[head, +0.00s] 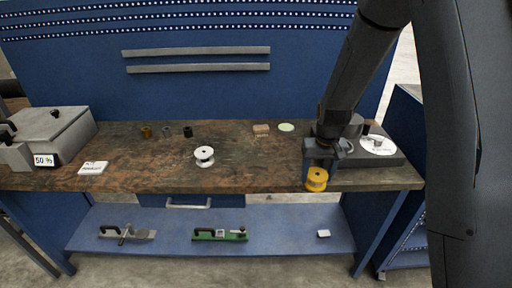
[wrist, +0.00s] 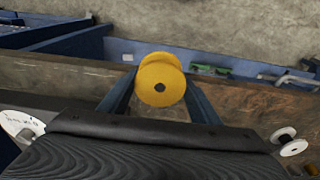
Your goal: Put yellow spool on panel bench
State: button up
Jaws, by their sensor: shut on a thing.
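The yellow spool (head: 317,179) is held in my gripper (head: 319,168) at the front right of the panel bench (head: 240,177). In the wrist view the spool (wrist: 160,80) sits between my two fingers (wrist: 160,100), its round face with a dark centre hole toward the camera. The bench has a worn brown wooden top and a blue pegboard panel behind it. In the head view the spool overlaps the bench's front edge; I cannot tell whether it touches the top.
A white spool (head: 204,156) stands mid-bench. A dark device with a white disc (head: 378,145) is right of my gripper. A grey box (head: 55,130) is at the left. Several small items line the back. The front bench top between white spool and gripper is clear.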

aim_at(196, 166)
jog(key=u, duration=2.15)
jog(key=i, duration=1.8)
jog(key=z, duration=1.6)
